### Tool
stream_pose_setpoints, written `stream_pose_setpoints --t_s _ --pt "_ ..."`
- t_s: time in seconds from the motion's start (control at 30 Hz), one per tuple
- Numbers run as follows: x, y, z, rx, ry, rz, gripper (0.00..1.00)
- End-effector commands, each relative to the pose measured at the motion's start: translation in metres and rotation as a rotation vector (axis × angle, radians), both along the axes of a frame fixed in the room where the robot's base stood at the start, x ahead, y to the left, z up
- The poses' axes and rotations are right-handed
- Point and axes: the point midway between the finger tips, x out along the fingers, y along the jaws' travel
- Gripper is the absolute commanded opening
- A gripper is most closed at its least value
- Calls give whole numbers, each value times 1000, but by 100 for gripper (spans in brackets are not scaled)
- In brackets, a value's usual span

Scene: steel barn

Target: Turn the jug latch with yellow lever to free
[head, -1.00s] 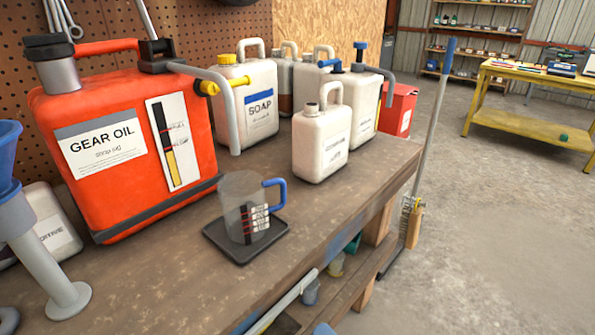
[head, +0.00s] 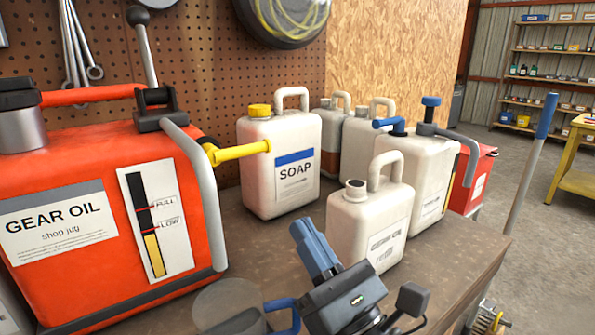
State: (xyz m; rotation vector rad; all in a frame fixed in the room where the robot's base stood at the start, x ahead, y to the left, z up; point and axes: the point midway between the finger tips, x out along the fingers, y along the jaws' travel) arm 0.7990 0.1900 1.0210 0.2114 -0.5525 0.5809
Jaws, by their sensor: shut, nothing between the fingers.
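The red gear oil jug (head: 100,275) stands at the left of the bench. Its yellow lever (head: 242,152) sticks out to the right from a dark pivot beside the grey spout pipe (head: 196,180). The lever lies nearly level, its end in front of the soap jug. My gripper (head: 305,228) is in the lower middle, its blue fingers together and pointing up and left. It is shut and empty, below and right of the lever, and appears apart from it.
The white soap jug (head: 275,190) stands behind the lever. An open white jug (head: 365,225) stands just right of my gripper. The clear measuring cup's blue handle (head: 284,318) shows low, near my gripper. Several other jugs stand behind.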

Motion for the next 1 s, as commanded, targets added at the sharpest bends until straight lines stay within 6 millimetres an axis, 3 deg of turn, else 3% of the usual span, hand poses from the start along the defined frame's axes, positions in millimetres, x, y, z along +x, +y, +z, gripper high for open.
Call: stream_pose_setpoints --t_s 0.57,1.0 --pt "7 6 9 -26 -27 -15 0" --pt "54 39 49 -25 -28 -14 0"
